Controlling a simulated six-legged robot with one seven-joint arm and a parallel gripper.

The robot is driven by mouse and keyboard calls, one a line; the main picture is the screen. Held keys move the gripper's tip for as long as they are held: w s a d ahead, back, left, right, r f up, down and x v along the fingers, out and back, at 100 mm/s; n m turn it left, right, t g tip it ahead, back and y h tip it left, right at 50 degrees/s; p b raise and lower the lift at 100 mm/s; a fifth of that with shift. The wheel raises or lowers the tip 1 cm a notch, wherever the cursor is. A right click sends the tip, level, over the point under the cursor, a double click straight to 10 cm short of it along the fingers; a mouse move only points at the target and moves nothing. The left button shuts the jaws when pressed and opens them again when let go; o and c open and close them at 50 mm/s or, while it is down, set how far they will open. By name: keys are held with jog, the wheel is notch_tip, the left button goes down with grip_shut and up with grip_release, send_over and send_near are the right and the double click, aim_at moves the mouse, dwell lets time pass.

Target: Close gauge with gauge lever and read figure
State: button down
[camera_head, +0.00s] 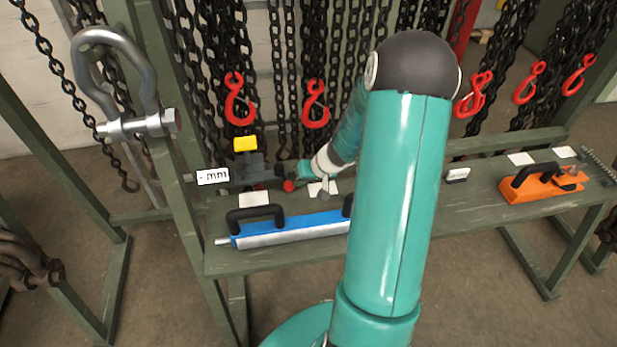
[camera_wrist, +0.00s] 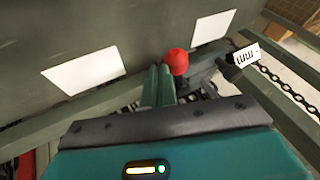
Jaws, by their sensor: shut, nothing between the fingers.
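The gauge (camera_head: 256,172) is a dark device with a yellow block (camera_head: 245,144) on top, at the back left of the green bench. Its white display (camera_head: 213,176) reads "- mm", with no figure; it also shows, turned over, in the wrist view (camera_wrist: 246,55). The gauge lever ends in a red ball knob (camera_head: 288,185), which is large in the wrist view (camera_wrist: 176,61). My gripper (camera_head: 302,168) is just right of the gauge. Its teal fingers (camera_wrist: 159,84) are together and empty, right beside the red knob. I cannot tell whether they touch it.
A blue tool (camera_head: 290,231) with black handles lies at the bench's front edge. An orange tool (camera_head: 541,185) lies at the right. Chains with red hooks (camera_head: 239,100) hang behind. A large shackle (camera_head: 115,80) hangs left. My arm hides the bench's middle.

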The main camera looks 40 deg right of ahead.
jog(key=a, duration=0.2)
jog(key=shift+a, duration=0.35)
jog(key=shift+w+a, duration=0.2)
jog(key=shift+a, duration=0.4)
jog(key=shift+w+a, duration=0.15)
jog(key=shift+a, duration=0.4)
jog(key=shift+w+a, duration=0.25)
jog(key=shift+a, duration=0.25)
jog(key=shift+w+a, duration=0.25)
jog(key=shift+a, duration=0.2)
jog(key=shift+w+a, duration=0.65)
jog(key=shift+a, duration=0.15)
